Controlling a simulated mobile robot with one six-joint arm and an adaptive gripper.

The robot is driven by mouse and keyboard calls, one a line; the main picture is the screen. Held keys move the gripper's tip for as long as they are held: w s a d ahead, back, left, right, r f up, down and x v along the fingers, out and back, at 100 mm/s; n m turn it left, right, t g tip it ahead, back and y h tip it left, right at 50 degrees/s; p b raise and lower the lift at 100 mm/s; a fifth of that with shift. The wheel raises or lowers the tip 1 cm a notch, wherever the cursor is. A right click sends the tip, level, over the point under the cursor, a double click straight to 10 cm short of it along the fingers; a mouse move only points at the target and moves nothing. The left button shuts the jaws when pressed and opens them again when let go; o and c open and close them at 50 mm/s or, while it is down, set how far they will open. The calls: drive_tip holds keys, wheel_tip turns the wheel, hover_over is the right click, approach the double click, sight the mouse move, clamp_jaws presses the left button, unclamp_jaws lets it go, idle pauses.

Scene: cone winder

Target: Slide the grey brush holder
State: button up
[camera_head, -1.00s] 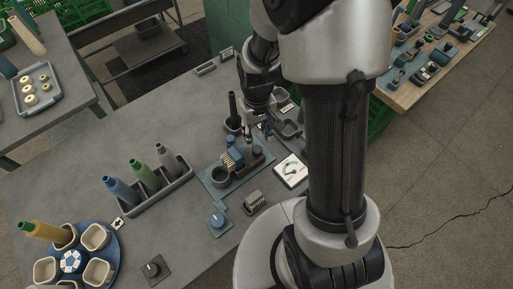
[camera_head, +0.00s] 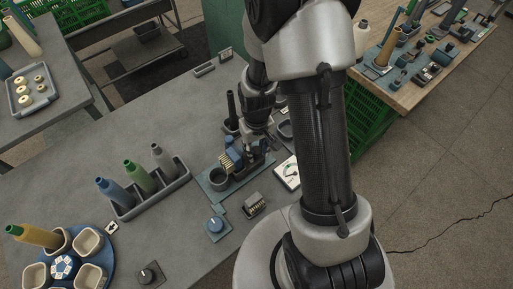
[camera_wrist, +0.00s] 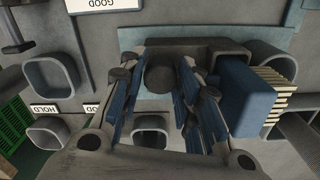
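In the wrist view, a dark grey bar with a rounded knob (camera_wrist: 160,73) lies between my fingertips; I take it for the grey brush holder. A blue block (camera_wrist: 245,92) with cream bristle-like strips stands to its right. My gripper (camera_wrist: 161,78) is open, with a blue-padded finger on each side of the knob and a narrow gap visible. In the head view my gripper (camera_head: 249,150) is over the teal base plate (camera_head: 214,184), right of the blue block (camera_head: 234,157). There, my gripper hides most of the grey holder.
A tray of coloured cones (camera_head: 150,202) and a blue round carousel (camera_head: 98,249) are left. A thin dark post (camera_head: 231,106) rises behind.

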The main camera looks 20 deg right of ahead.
clamp_jaws()
drive_tip(key=d, duration=0.2)
drive_tip(key=w+d, duration=0.1)
drive_tip(key=d, duration=0.1)
drive_tip(key=shift+w+d, duration=0.1)
drive_tip(key=shift+d, duration=0.15)
drive_tip(key=shift+a, duration=0.1)
drive_tip(key=shift+o, duration=1.1)
unclamp_jaws()
drive_tip(key=shift+d, duration=0.2)
drive_tip(key=shift+r, duration=0.1)
wheel_tip(320, 180, up, 12)
